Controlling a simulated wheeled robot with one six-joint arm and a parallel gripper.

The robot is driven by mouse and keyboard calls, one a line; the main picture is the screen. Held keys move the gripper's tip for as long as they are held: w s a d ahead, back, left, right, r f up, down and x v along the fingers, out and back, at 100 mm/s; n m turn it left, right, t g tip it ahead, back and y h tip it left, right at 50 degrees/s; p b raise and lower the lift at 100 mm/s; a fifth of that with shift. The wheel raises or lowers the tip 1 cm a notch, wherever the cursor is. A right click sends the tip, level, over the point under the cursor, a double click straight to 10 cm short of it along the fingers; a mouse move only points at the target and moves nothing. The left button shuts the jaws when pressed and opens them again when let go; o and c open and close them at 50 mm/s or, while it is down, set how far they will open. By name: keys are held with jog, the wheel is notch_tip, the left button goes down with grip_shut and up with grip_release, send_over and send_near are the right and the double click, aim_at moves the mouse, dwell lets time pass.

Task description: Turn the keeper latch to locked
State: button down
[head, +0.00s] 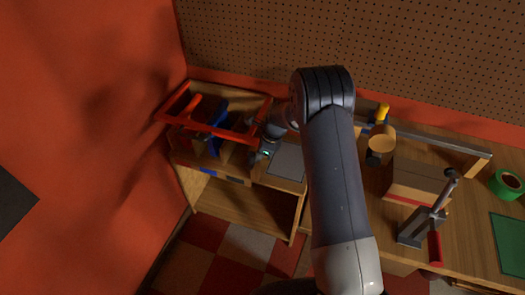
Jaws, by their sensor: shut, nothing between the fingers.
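An open red frame (240,135) stands on a wooden bench at the left. Inside it are a blue upright part (216,122) and a slanted red part (190,108). I cannot tell which small part is the keeper latch, or how it is turned. My gripper (256,160) is at the right front corner of the red frame, low and close to the bench edge. It is small and dark in this view, and I see nothing held in it. Whether it touches the frame is unclear. My arm hides part of the bench to the right.
A grey plate (286,160) lies right of my gripper. Farther right are a wooden box (417,180), a grey lever clamp (425,220) with a red handle, a green tape roll (507,184) and a green mat (510,243). A pegboard wall stands behind.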

jog(key=shift+w+a+r, duration=0.15)
jog(key=shift+a, duration=0.15)
jog(key=shift+d, duration=0.1)
jog(key=s+d+r+b, duration=0.1)
jog(key=d+r+b, duration=0.1)
jog(key=d+r, duration=0.4)
notch_tip(320, 180, up, 4)
jog(key=shift+f, duration=0.15)
jog(key=shift+s+d, duration=0.1)
